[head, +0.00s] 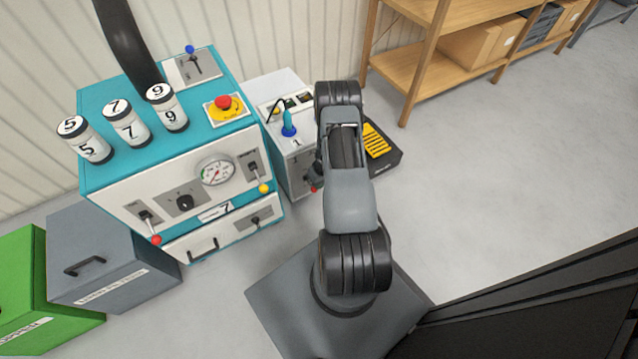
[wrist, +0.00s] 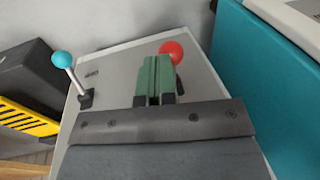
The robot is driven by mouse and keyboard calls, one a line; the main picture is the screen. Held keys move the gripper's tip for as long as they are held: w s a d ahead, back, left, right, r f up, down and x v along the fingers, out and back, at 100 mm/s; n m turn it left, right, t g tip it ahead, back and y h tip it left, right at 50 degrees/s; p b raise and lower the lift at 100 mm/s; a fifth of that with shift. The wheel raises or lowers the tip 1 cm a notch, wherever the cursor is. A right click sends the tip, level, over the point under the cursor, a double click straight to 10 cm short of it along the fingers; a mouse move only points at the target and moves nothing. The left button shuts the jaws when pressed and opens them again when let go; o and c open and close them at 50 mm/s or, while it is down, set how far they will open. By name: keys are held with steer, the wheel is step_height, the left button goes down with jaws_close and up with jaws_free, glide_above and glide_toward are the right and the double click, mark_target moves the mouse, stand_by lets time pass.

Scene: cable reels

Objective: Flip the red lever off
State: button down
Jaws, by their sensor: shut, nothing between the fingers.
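A red ball knob (wrist: 172,50) shows in the wrist view just beyond the fingertips, on the pale panel of a small white cabinet (wrist: 120,65). A small dark piece beside it may be its stem; most of the lever is hidden behind the fingers. My gripper (wrist: 154,62) has its green fingers shut together with nothing between them. Whether they touch the knob I cannot tell. In the head view a bit of red (head: 313,190) shows low at the cabinet, beside my arm. Another red-tipped lever (head: 156,240) hangs on the teal machine's front, far from my gripper.
A cyan-knobbed lever (wrist: 62,60) stands left of the fingers on the same panel. The teal machine (wrist: 265,80) rises close on the right. A black box with yellow slats (head: 376,140) lies right of the cabinet. The floor (head: 480,170) further right is clear.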

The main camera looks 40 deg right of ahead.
steer(key=shift+s+a+f+b, duration=0.1)
steer(key=shift+s+f+b, duration=0.3)
steer(key=shift+f+b, duration=0.45)
steer(key=shift+r, duration=0.25)
steer(key=shift+r+p, duration=0.45)
steer(key=shift+r, duration=0.15)
